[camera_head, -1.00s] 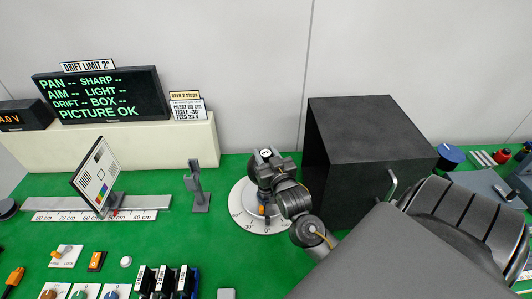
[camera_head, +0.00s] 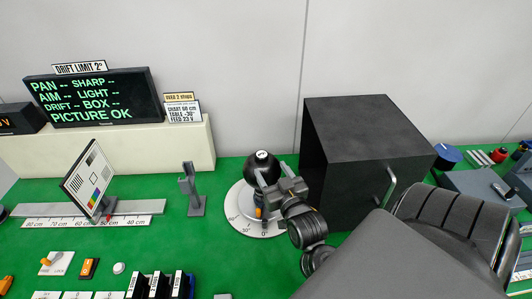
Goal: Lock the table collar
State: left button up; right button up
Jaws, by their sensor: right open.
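The round table is a white disc (camera_head: 240,222) with a degree scale, standing on the green bench. A black rounded body (camera_head: 262,165) with a white mark on top stands at its centre. A small orange part (camera_head: 258,212) shows low at the front of this body; I cannot tell whether it is the collar's lock. My right gripper (camera_head: 268,190) is open at the right front side of the black body, close to it. Whether it touches cannot be told. The gripper and wrist hide the disc's right part. My left gripper is not in view.
A large black box (camera_head: 350,150) with a handle stands just right of the table. A grey post (camera_head: 192,190) and a test chart (camera_head: 90,180) on a centimetre rail stand left. The screen (camera_head: 95,98) reads "PICTURE OK". Switches and dark blocks line the front left.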

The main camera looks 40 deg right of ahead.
aim_at(258, 211)
jog(key=k, duration=1.5)
